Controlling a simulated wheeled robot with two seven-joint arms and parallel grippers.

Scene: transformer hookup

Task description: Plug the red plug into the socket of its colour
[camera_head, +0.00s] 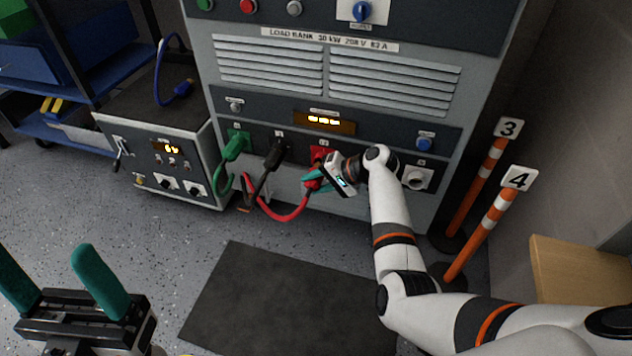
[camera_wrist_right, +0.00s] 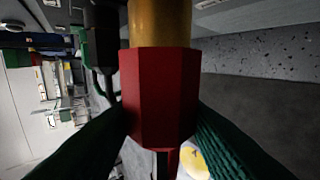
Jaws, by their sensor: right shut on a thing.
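The red plug (camera_wrist_right: 158,95) fills the middle of the right wrist view, with its brass-coloured front part (camera_wrist_right: 160,22) reaching the top edge. My right gripper (camera_head: 312,180) is shut on it, one green finger on each side. In the head view they are just in front of the red socket (camera_head: 319,152) on the load bank; the gripper partly hides this spot. I cannot tell whether the plug's tip touches the socket. A red cable (camera_head: 285,216) hangs from the plug in a loop. My left gripper (camera_head: 48,258) is open and empty at lower left.
A green plug (camera_head: 236,146) and a black plug (camera_head: 274,155) sit at sockets left of the red one. A white socket (camera_head: 417,179) is at the right. Orange-striped posts (camera_head: 480,230) stand right of my arm. A dark mat (camera_head: 285,305) lies on the floor.

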